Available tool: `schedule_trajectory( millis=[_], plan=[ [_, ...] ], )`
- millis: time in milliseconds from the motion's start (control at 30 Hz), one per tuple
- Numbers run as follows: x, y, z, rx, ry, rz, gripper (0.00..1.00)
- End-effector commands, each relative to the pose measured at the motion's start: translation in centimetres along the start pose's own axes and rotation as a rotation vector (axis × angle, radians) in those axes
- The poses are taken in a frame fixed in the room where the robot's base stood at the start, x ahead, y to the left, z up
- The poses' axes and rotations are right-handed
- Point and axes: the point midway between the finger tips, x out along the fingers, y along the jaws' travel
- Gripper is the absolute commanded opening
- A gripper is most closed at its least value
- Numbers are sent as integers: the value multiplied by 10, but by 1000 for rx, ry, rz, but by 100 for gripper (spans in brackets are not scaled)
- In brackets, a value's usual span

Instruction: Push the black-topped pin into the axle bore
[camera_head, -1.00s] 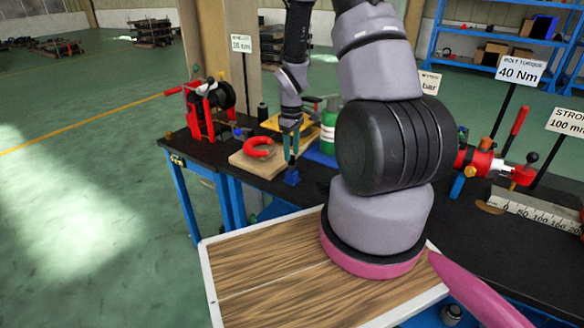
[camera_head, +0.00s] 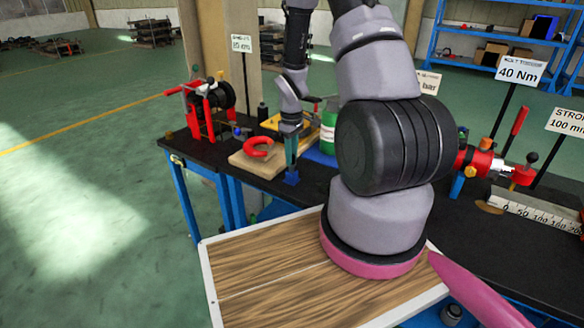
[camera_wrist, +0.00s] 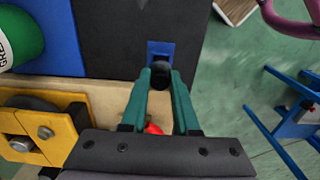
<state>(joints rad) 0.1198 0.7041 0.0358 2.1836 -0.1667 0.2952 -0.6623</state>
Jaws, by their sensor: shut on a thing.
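My gripper (camera_head: 291,166) points down at the front edge of the black bench, with its teal fingertips just above a small blue block (camera_head: 291,178). In the wrist view my gripper (camera_wrist: 161,70) is shut on the black round top of the pin (camera_wrist: 160,74). The blue block (camera_wrist: 160,48) shows just beyond the fingertips. The pin's lower part is hidden, so I cannot tell whether it is still in the block. A yellow fixture (camera_wrist: 60,118) with a dark round part and bolts lies left of the fingers in the wrist view. I cannot make out the axle bore.
A red horseshoe-shaped piece (camera_head: 258,147) lies on a wooden board (camera_head: 243,163) left of my gripper. A green bottle (camera_head: 328,133) stands to the right, near a blue mat (camera_head: 318,156). A red reel stand (camera_head: 207,108) is at the bench's left end.

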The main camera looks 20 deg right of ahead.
Motion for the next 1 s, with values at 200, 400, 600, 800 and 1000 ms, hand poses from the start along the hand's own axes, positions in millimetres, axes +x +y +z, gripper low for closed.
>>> schedule_trajectory(
  millis=[200, 400, 600, 800, 1000],
  plan=[
    [-12, 0, 0, 0, 1, 1, 0],
    [-22, 0, 0, -1, 1, 1, 0],
    [-32, 0, 0, -1, 2, 1, 0],
    [-42, 0, 0, 0, 2, 1, 0],
    [-52, 0, 0, 0, 1, 1, 0]
  ],
)
